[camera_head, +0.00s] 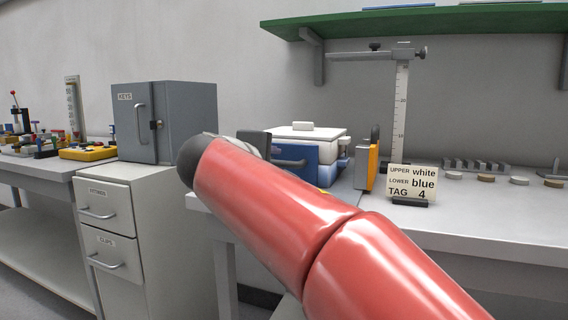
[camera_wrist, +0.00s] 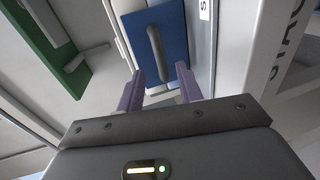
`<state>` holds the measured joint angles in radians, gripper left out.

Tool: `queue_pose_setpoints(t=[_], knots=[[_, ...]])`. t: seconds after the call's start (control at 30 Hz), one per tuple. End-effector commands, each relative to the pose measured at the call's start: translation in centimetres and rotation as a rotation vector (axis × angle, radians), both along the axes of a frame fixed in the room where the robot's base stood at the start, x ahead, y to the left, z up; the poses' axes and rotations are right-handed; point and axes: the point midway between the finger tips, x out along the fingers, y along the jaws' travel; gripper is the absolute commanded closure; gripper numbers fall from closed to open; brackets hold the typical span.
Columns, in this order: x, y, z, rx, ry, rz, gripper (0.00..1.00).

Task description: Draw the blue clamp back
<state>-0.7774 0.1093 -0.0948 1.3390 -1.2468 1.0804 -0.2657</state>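The blue clamp appears in the wrist view as a blue plate (camera_wrist: 173,20) with a dark grey bar handle (camera_wrist: 155,50) on its face. In the head view a blue front (camera_head: 292,172) with a grey handle shows on the tunnel furnace, partly hidden by my arm. My gripper (camera_wrist: 159,70) is open, its two purple fingers apart. The handle lies between the finger lines in the picture, a little beyond the tips; I see no contact. My gripper's fingers are hidden in the head view.
A card (camera_head: 412,184) reads upper white, lower blue, tag 4. A grey key cabinet (camera_head: 185,110) stands left; a green shelf (camera_head: 420,22) hangs above.

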Motion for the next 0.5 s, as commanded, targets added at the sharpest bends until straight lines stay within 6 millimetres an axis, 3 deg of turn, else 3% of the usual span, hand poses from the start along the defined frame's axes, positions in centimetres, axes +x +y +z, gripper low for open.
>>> queue_pose_setpoints(t=[0.23, 0.5], knots=[[3.7, -1.3, -0.8, -0.001, 0.001, -0.002, 0.64], [5.1, -1.9, -1.2, 0.001, 0.001, 0.0, 0.64]])
